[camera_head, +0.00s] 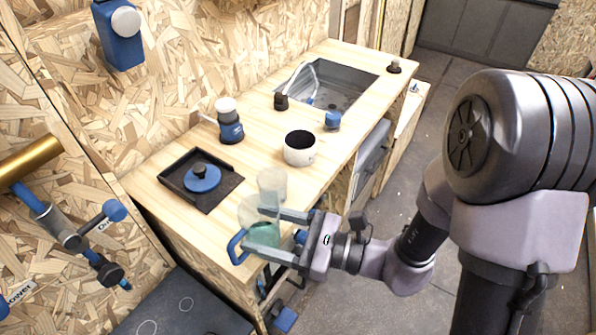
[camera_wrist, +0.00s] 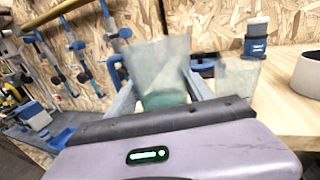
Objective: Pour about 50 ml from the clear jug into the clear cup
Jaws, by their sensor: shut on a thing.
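The clear jug (camera_head: 262,233) with a blue handle is between the fingers of my gripper (camera_head: 268,236), at the near edge of the wooden counter. My gripper is shut on the jug. The jug holds some greenish liquid low down and looks tilted; it also shows in the wrist view (camera_wrist: 162,75). The clear cup (camera_head: 272,183) stands on the counter just behind the jug. In the wrist view the cup (camera_wrist: 238,78) is right of the jug. I cannot tell whether jug and cup touch. No stream of liquid is visible.
A white bowl-like pot (camera_head: 299,150) stands right of the cup on the counter (camera_head: 254,160). A black tray (camera_head: 222,196) with a blue lid-like disc lies to the left. A blue-and-white container (camera_head: 229,122) and a sink (camera_head: 345,84) are farther back.

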